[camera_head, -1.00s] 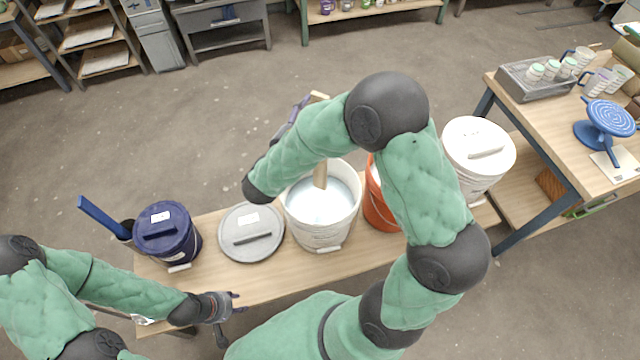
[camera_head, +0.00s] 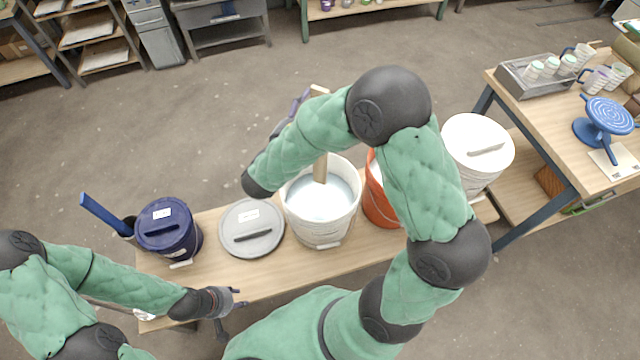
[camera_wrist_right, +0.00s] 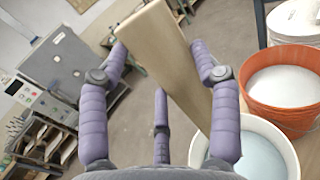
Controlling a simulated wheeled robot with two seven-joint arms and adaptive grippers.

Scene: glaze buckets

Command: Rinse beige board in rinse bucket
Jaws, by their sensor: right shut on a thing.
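The beige board (camera_head: 320,170) stands nearly upright, its lower end inside the white rinse bucket (camera_head: 322,232) with pale blue liquid; my right arm hides its middle. In the right wrist view the board (camera_wrist_right: 168,50) runs between the purple fingers of my right gripper (camera_wrist_right: 160,62), which is shut on it. The rinse bucket (camera_wrist_right: 285,143) is at lower right there. Whether the board touches the bucket's wall or bottom is hidden.
A table (camera_head: 540,115) with mugs is at right.

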